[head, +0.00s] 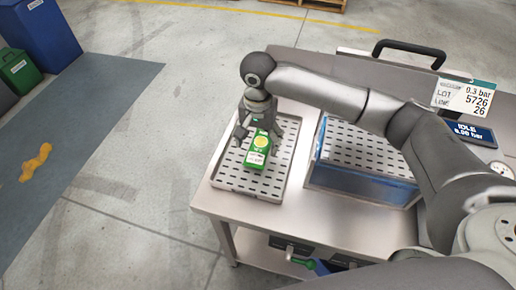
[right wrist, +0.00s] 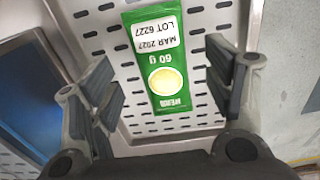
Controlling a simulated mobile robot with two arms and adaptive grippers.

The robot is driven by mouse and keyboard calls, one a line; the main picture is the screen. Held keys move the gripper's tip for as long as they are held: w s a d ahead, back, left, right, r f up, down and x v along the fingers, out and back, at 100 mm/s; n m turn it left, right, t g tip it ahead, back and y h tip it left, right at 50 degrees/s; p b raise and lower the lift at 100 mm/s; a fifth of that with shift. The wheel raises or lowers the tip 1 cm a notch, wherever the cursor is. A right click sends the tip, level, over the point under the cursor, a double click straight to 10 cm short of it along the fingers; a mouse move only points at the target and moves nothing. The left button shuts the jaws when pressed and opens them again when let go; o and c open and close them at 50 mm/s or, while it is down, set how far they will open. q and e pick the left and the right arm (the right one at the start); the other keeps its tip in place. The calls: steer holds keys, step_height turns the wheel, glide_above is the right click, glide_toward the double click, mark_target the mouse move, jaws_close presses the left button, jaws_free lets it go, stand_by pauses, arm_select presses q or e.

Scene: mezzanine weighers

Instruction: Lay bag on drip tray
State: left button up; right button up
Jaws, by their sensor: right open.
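The green bag (head: 257,151) has a white label and a yellow spot, and lies on the slotted metal drip tray (head: 228,177). In the right wrist view the bag (right wrist: 160,75) lies flat between my fingers with a gap on each side, on the slotted surface of the tray (right wrist: 195,20). My right gripper (head: 255,138) is over the tray at the bag's upper end; its fingers are spread apart in the right wrist view (right wrist: 160,85) and hold nothing. My left gripper is not in view.
A blue-walled chamber (head: 360,180) with a slotted floor stands right of the tray on the metal table (head: 240,205). A black-handled lid (head: 410,50) and a display (head: 470,132) are behind it. Bins (head: 20,70) stand on the floor at far left.

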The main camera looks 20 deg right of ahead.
mark_target(258, 150)
step_height(258, 150, up, 8)
steer(key=shift+b, duration=0.3)
steer(key=shift+f, duration=0.15)
stand_by(0.3)
